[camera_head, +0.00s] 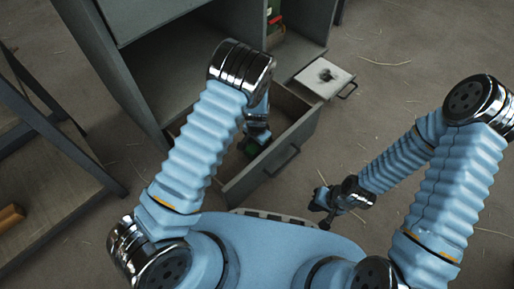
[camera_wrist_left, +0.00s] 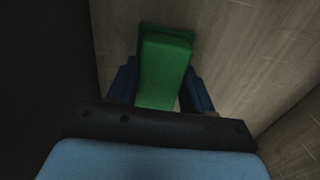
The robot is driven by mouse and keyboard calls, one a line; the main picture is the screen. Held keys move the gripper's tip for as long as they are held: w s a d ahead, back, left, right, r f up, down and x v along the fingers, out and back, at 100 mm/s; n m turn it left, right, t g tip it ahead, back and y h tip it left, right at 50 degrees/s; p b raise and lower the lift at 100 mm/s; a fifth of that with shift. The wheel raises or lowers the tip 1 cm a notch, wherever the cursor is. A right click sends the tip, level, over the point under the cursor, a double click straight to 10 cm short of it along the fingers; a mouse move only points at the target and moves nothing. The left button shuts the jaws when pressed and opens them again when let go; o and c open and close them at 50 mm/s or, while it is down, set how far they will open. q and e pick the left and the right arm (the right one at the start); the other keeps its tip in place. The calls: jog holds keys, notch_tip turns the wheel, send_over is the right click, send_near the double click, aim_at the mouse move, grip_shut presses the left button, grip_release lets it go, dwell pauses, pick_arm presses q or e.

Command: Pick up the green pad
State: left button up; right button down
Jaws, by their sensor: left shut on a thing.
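The green pad (camera_wrist_left: 163,70) is in the left wrist view, a flat green block lying between the two dark fingers of my left gripper (camera_wrist_left: 160,92). My left gripper is shut on the pad. In the head view the left gripper (camera_head: 256,140) reaches down into an open drawer (camera_head: 240,188), and only a small bit of green (camera_head: 251,148) shows beneath it. Whether the pad touches the drawer bottom I cannot tell. My right gripper (camera_head: 324,205) is outside the drawer, above the floor to its right; its fingers are too small to judge.
The grey cabinet (camera_head: 170,60) stands open behind the drawer. A smaller drawer with a light top (camera_head: 324,76) sticks out at the back right. A shelf rack (camera_head: 45,180) stands at the left. The floor at the right is mostly clear, with scattered straw.

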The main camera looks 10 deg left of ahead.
pick_arm(q)
notch_tip(320, 180, up, 10)
jog(key=shift+p, duration=1)
